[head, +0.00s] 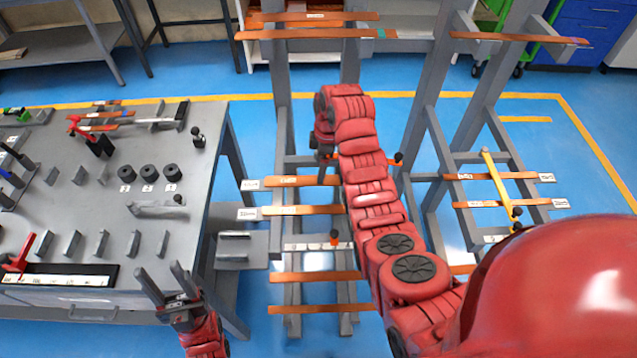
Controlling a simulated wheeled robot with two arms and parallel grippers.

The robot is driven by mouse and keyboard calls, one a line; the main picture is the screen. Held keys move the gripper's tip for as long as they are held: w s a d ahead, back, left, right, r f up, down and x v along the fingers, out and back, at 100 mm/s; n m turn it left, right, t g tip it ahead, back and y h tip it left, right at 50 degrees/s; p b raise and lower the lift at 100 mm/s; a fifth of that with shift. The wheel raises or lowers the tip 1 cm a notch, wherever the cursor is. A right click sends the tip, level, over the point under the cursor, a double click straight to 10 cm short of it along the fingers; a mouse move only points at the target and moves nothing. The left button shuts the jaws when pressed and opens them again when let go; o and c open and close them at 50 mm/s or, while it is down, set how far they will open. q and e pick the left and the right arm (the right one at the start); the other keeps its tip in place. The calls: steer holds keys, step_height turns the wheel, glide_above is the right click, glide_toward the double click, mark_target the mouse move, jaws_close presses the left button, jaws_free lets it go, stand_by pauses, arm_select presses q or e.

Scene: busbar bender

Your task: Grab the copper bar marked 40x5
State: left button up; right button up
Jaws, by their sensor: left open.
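Several flat copper bars lie across the arms of a grey rack in the middle. They include an upper bar (310,33), a middle bar (300,181), one below it (303,210) and a lower bar (312,277). Their white labels are too small to read, so I cannot tell which is marked 40x5. My left gripper (166,282) is open and empty at the front right corner of the workbench, left of the rack. My right arm reaches up in front of the rack and covers parts of the bars; its gripper is mostly hidden near the middle bar.
The grey workbench (120,228) on the left carries black round dies (148,174), metal blocks and red-handled tools. A second part of the rack (497,160) with more bars stands right. Blue cabinets (595,35) are behind. Blue floor is open between bench and back wall.

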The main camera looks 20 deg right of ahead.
mark_target(329, 180)
step_height(329, 180, down, 3)
steer(key=shift+p, duration=1)
steer(key=shift+a+f, duration=0.1)
steer(key=shift+f, duration=0.55)
steer(key=shift+c, duration=0.2)
jaws_close()
steer(key=shift+r, duration=0.1)
